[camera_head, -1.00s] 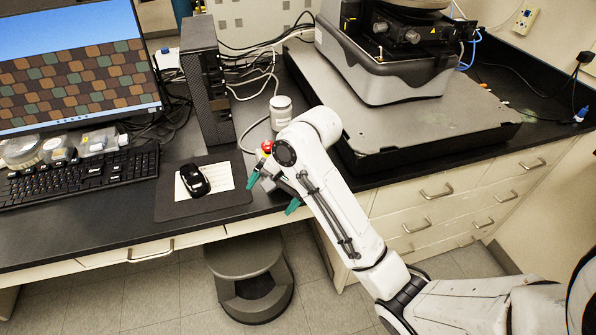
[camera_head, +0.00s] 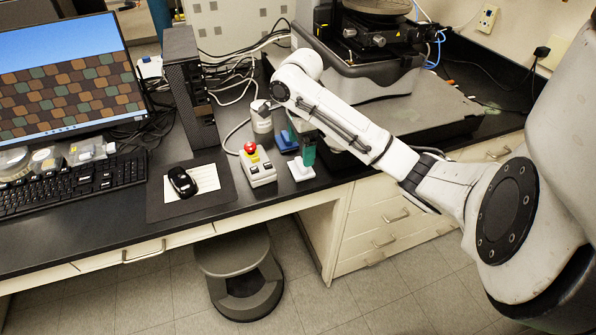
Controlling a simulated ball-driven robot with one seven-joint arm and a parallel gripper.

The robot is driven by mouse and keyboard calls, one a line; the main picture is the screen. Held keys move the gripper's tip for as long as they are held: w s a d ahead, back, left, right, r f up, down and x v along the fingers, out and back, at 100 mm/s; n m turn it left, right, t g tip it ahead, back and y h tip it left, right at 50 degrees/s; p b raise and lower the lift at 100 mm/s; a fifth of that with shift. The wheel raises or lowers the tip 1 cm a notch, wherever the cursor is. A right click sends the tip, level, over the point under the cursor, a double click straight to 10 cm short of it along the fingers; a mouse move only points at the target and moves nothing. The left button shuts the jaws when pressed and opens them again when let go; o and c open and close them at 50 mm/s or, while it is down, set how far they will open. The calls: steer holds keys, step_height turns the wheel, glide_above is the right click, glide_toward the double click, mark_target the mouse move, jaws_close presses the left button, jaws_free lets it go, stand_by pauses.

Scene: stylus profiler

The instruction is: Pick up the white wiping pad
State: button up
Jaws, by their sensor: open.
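The white wiping pad (camera_head: 301,170), a small white block, lies on the black bench right of the control box, near the front edge. My gripper (camera_head: 299,140) points down with its green fingers apart. The nearer finger is just above or behind the pad's upper part in the picture; I cannot tell whether it touches. A blue block (camera_head: 286,143) lies just behind the pad, by the farther finger. My forearm hides the bench to the right of the gripper.
A control box (camera_head: 259,170) with a red button stands close left of the pad. A mouse (camera_head: 182,182) lies on a dark mat further left. The profiler's grey base plate (camera_head: 440,118) is at right.

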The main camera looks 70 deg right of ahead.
mark_target(301, 163)
steer(key=shift+d+f, duration=0.1)
steer(key=shift+f, duration=1.15)
steer(key=shift+f+p, duration=0.3)
steer(key=shift+f, duration=2.05)
steer(key=c, duration=1)
steer(key=shift+o, duration=0.2)
steer(key=shift+r, duration=0.15)
steer(key=shift+r, duration=0.55)
steer(key=s+a+r+p, duration=0.2)
steer(key=s+a+r, duration=0.7)
steer(key=s+r, duration=0.1)
steer(key=shift+s+a+r+p, duration=0.15)
steer(key=shift+a+r+p, duration=0.2)
steer(key=shift+r, duration=0.5)
